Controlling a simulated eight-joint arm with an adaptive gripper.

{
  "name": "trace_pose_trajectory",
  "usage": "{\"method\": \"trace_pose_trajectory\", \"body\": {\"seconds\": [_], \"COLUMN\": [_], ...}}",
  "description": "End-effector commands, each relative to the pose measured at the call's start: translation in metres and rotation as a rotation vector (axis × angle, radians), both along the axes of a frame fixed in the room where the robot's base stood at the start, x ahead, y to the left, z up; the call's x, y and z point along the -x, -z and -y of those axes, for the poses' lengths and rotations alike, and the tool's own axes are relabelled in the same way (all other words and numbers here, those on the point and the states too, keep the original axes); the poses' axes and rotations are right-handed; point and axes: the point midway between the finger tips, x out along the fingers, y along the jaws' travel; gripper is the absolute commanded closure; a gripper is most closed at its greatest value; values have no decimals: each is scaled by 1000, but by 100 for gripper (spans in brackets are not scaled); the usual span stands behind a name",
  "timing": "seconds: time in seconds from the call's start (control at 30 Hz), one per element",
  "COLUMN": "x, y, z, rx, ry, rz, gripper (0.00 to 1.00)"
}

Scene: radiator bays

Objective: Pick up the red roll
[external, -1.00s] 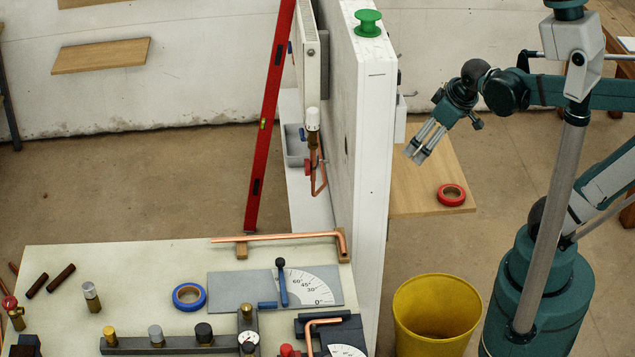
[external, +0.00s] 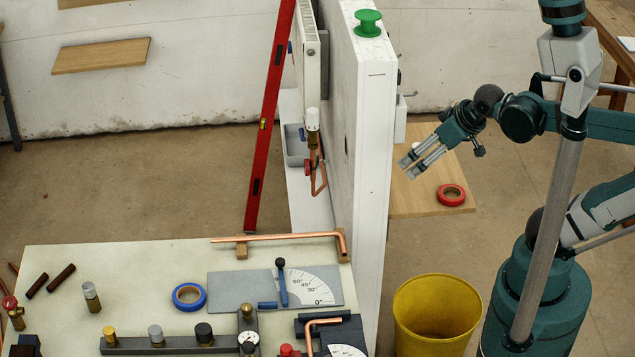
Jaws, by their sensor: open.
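The red roll (external: 451,195) lies flat on a wooden board (external: 428,208) to the right of the white wall panel. It is a ring of tape with a pale core, fully visible. My gripper (external: 407,170) is open and empty, above the board and up and left of the roll in the picture. Its fingers point down and to the left, apart from the roll. How high they are above the board is hard to tell.
The white wall panel (external: 372,150) stands left of my gripper, with a green spool (external: 368,23) on top. A yellow bucket (external: 436,310) stands in front. A workbench (external: 110,265) at left holds a blue roll (external: 189,296), copper pipe (external: 280,237) and several fittings.

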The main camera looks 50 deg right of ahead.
Motion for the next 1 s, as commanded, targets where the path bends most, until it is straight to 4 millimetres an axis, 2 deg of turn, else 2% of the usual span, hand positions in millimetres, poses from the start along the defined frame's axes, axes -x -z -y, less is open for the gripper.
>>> {"method": "trace_pose_trajectory", "body": {"seconds": [0.07, 0.27, 0.73, 1.0], "x": [0, 0, -2, -14], "y": [0, 0, 1, 10], "z": [0, 0, 3, 19], "rx": [0, 0, -5, -50], "ry": [0, 0, 15, 117], "rz": [0, 0, -6, -46], "gripper": [0, 25, 26, 26]}}
